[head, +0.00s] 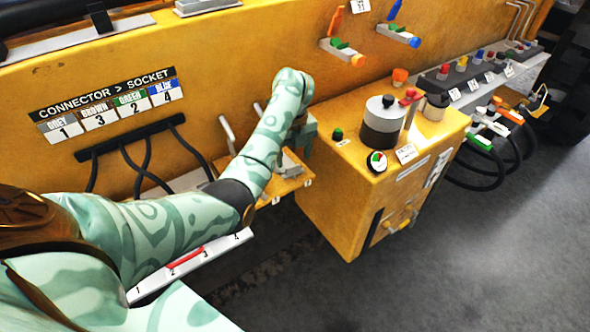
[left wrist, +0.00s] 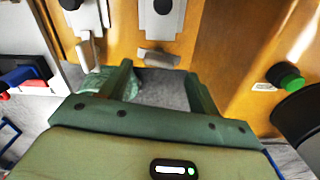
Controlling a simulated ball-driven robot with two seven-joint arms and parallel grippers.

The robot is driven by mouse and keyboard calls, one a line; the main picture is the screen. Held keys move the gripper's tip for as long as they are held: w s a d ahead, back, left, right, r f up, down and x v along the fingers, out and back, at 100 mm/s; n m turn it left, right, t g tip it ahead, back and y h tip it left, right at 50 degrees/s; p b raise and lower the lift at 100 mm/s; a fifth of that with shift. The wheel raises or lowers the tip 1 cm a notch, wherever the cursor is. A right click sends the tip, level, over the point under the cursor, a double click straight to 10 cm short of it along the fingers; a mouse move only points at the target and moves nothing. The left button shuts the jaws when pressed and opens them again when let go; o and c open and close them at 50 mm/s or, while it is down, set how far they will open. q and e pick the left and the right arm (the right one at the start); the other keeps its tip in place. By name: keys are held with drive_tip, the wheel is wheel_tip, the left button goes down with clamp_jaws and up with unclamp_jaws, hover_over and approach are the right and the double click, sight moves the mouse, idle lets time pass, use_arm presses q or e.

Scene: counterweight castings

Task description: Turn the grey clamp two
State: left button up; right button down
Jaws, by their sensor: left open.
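Grey clamps sit on a small orange shelf (head: 288,188) at the machine's side. In the head view my left arm covers most of them; one grey lever (head: 228,132) stands up left of the arm. The left wrist view shows two grey clamps with black knobs, one at the upper left (left wrist: 90,18) and one at the top middle (left wrist: 160,20). A grey handle (left wrist: 160,58) lies below the middle one, in front of my open left gripper (left wrist: 160,78). My left gripper (head: 304,140) also shows in the head view, over the shelf. I cannot read which clamp is two.
A yellow cabinet (head: 335,205) with a grey-and-black cylinder (head: 382,120), a gauge and a green button stands right of the shelf. A white numbered strip (head: 190,265) with a red piece lies under my arm. Cables hang at left and right. Grey floor (head: 460,260) is free at lower right.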

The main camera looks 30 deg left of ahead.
sight(293, 166)
use_arm(q)
drive_tip(key=shift+f+b, duration=0.55)
drive_tip(key=shift+f, duration=1.35)
drive_tip(key=shift+s, duration=0.1)
drive_tip(key=c, duration=1)
